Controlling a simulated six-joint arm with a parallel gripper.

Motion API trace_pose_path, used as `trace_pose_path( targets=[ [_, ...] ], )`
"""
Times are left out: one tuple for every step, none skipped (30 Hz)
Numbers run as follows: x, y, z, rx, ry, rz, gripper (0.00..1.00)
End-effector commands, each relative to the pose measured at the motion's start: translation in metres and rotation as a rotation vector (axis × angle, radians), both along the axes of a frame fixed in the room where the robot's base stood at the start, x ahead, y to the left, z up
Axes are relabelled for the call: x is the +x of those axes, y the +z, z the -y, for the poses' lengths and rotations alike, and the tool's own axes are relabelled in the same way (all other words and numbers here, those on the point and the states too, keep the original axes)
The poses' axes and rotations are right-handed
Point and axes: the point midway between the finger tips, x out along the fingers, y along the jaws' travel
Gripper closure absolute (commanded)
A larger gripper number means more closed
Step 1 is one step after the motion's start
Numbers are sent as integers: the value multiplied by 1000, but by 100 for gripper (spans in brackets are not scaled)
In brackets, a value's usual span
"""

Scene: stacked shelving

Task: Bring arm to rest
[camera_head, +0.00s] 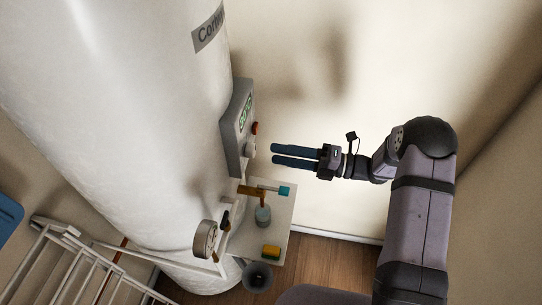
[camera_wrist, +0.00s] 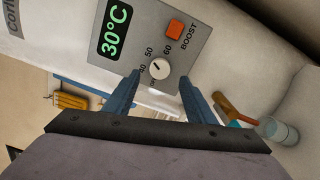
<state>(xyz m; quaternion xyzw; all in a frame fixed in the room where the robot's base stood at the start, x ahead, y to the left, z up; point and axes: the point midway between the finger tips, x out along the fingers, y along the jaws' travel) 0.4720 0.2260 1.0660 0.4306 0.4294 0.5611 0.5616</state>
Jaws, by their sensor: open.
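My gripper (camera_head: 273,154) points left in the head view, its two blue fingers parallel and apart with nothing between them. It is just right of the grey control panel (camera_head: 231,150) on the white tank. The panel has a green display, an orange-red button (camera_head: 255,128) and a pale knob (camera_head: 250,150). In the wrist view, my gripper (camera_wrist: 160,79) faces the panel (camera_wrist: 143,30), and the knob (camera_wrist: 159,68) shows between the open fingertips. The display reads 30°C, and the button (camera_wrist: 175,29) is labelled BOOST. A gap shows between fingers and panel in the head view.
The big white tank (camera_head: 120,110) fills the left. A round gauge (camera_head: 205,240) and white rack (camera_head: 60,260) stand lower left. Space above my gripper is clear.

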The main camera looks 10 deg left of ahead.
Motion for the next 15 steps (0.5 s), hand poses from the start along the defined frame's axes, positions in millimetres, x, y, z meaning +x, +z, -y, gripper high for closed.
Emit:
trace_pose_path(
  targets=[
    [0, -2, 5, -1, -1, 1, 50],
    [0, -1, 7, -1, -1, 0, 50],
    [0, -1, 8, 0, -1, 0, 50],
    [0, -1, 9, 0, 0, -1, 50],
    [0, 0, 10, 0, 0, -1, 50],
    [0, 0, 11, 0, 0, -2, 50],
    [0, 0, 11, 0, 0, -2, 50],
    [-1, 0, 11, 1, 0, -2, 50],
    [0, 0, 11, 1, 0, -2, 50],
    [0, 0, 11, 1, 0, -2, 50],
    [0, 0, 11, 1, 0, -2, 50],
    [0, 0, 11, 0, 0, -2, 50],
    [0, 0, 11, 0, 0, -2, 50],
    [0, 0, 11, 0, 0, -1, 50],
    [0, 0, 11, 0, 0, -1, 50]
  ],
)
